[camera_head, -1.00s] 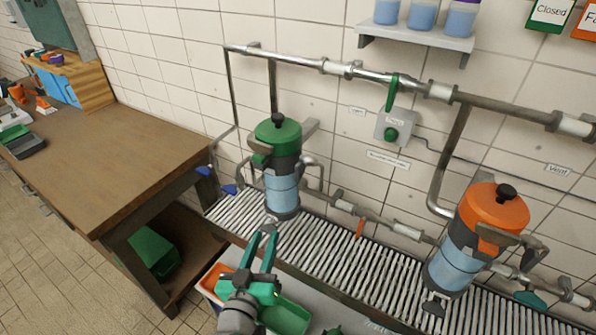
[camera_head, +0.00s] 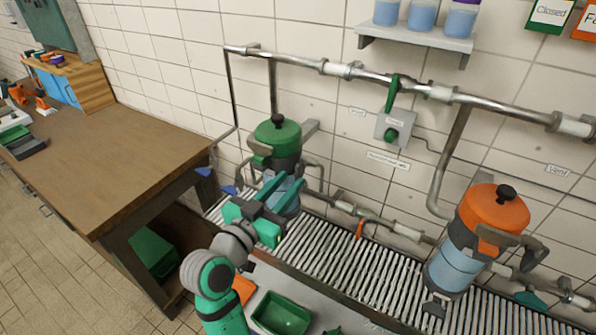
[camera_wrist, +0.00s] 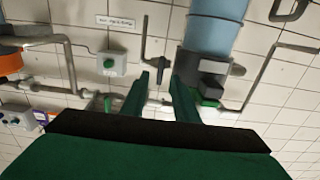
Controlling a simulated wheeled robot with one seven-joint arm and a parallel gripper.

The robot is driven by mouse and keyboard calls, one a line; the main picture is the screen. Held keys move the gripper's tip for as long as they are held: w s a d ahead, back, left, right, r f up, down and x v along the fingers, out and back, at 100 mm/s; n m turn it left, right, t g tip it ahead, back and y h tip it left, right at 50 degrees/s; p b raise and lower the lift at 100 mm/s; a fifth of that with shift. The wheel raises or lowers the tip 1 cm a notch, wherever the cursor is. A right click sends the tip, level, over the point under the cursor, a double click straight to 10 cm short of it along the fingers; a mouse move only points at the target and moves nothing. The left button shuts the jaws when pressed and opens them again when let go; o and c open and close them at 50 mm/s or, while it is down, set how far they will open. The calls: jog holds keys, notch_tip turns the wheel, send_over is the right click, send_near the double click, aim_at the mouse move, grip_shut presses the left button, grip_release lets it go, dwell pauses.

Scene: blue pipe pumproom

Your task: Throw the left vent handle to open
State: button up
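The left canister (camera_head: 268,179) has a green lid (camera_head: 277,134) and a pale blue body; its lower part is partly hidden by my gripper. Two blue handles (camera_head: 204,171) (camera_head: 229,190) show on the pipework at its left. I cannot tell which handle is the left vent one. My gripper (camera_head: 289,183) is open and empty, its fingers in front of the left canister. In the wrist view the fingers (camera_wrist: 165,75) stand apart, with the canister body (camera_wrist: 213,30) and dark lid clamp (camera_wrist: 205,68) beyond them; contact cannot be told.
A right canister with an orange lid (camera_head: 492,208) stands on the slatted rack (camera_head: 340,255). A green lever (camera_head: 393,92) hangs on the upper pipe above a grey button box (camera_head: 395,128). A wooden bench (camera_head: 110,165) is at left. A green bin (camera_head: 283,314) sits below.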

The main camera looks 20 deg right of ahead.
aim_at(297, 174)
jog(key=shift+x, duration=2.8)
grip_shut()
